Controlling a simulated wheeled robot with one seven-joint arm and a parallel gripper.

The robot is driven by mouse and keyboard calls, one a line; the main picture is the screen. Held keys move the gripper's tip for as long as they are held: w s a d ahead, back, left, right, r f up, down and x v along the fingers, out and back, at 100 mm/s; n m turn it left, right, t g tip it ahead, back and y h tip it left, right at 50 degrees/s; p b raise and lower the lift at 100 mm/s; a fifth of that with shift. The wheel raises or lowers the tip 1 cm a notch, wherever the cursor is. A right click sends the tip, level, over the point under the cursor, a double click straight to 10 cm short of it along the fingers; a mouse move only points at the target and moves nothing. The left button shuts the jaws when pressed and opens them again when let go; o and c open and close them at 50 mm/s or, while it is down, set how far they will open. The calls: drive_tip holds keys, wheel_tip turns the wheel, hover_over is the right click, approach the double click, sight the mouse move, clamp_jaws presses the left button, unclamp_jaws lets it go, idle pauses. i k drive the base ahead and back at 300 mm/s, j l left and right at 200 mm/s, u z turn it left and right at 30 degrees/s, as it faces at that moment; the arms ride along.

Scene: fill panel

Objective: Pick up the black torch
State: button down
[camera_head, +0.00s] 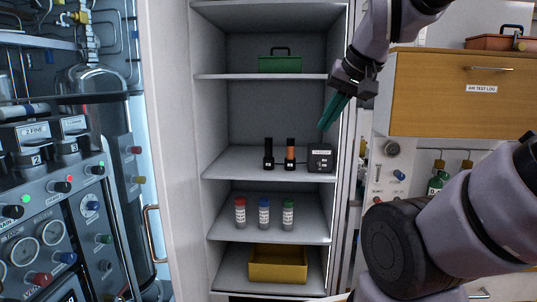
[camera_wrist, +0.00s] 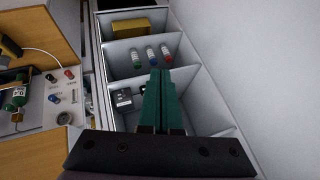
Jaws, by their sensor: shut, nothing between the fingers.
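A black torch (camera_head: 268,154) stands upright on the middle shelf of the open cabinet in the head view. Close to its right stands a torch with an orange-brown body and black ends (camera_head: 290,154). My gripper (camera_head: 324,127) has teal fingers pressed together and empty. It hangs up and to the right of both torches in the picture, apart from them, near the cabinet's right edge. In the wrist view the shut fingers (camera_wrist: 160,74) point into the cabinet. I cannot make out either torch there; the fingers cover part of the shelf.
A labelled dark box (camera_head: 321,158) sits right of the torches; it also shows in the wrist view (camera_wrist: 123,98). Capped bottles (camera_head: 264,214) and a yellow bin (camera_head: 278,266) are below. A green toolbox (camera_head: 280,62) is above. Cabinet walls and shelves bound the space.

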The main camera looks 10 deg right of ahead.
sight(267, 140)
drive_tip(key=i+l, duration=0.2)
drive_tip(key=i, duration=0.15)
drive_tip(key=i+l, duration=0.15)
drive_tip(key=i, duration=0.25)
drive_tip(key=i+l, duration=0.2)
drive_tip(key=i, duration=0.15)
drive_tip(key=j+u, duration=0.05)
